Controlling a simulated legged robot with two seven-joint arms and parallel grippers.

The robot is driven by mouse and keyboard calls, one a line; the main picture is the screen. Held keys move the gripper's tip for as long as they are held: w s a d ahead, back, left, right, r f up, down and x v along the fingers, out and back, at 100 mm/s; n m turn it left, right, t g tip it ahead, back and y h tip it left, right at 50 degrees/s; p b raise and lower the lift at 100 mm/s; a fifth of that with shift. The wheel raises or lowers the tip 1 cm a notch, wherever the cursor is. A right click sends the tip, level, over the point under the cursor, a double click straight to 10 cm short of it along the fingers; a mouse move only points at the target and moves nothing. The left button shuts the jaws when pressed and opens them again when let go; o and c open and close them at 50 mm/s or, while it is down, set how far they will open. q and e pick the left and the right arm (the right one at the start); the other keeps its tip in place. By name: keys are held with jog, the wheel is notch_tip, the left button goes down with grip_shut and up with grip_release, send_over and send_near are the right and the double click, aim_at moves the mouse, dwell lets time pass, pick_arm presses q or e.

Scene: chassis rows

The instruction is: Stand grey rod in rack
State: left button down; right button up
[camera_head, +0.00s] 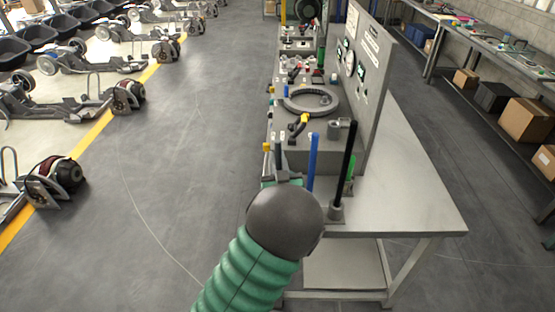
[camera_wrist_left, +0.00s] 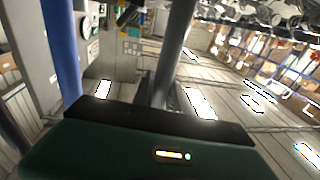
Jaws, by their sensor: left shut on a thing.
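My left gripper (camera_head: 282,178) is at the near left edge of the workbench, partly hidden behind my dark round wrist. It is shut on the grey rod (camera_head: 278,154), whose upper part stands up roughly upright from the jaws. In the left wrist view the grey rod (camera_wrist_left: 174,55) rises slightly tilted from the gripper (camera_wrist_left: 160,105). A blue rod (camera_head: 313,160) stands just right of the gripper. A black rod (camera_head: 345,165) stands upright in a small grey base (camera_head: 337,212). The rack's sockets near the gripper and the rod's lower end are hidden. My right gripper does not show.
A short green rod (camera_head: 349,180) stands beside the black one. A grey ring (camera_head: 311,99) and a yellow-ended black part (camera_head: 299,124) lie farther back. An upright grey panel (camera_head: 365,85) bounds the right. The bench's near right top (camera_head: 410,208) is bare.

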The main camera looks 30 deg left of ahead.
pick_arm(q)
jog(key=shift+f+b, duration=0.5)
jog(key=shift+f, duration=0.25)
jog(key=c, duration=1.3)
grip_release()
jog(key=shift+d, duration=0.1)
jog(key=shift+o, duration=0.2)
jog(key=b+v, duration=0.1)
jog(key=v, duration=1.5)
jog(key=shift+s+d, duration=0.2)
jog(key=shift+d, duration=0.2)
jog(key=shift+f, duration=0.15)
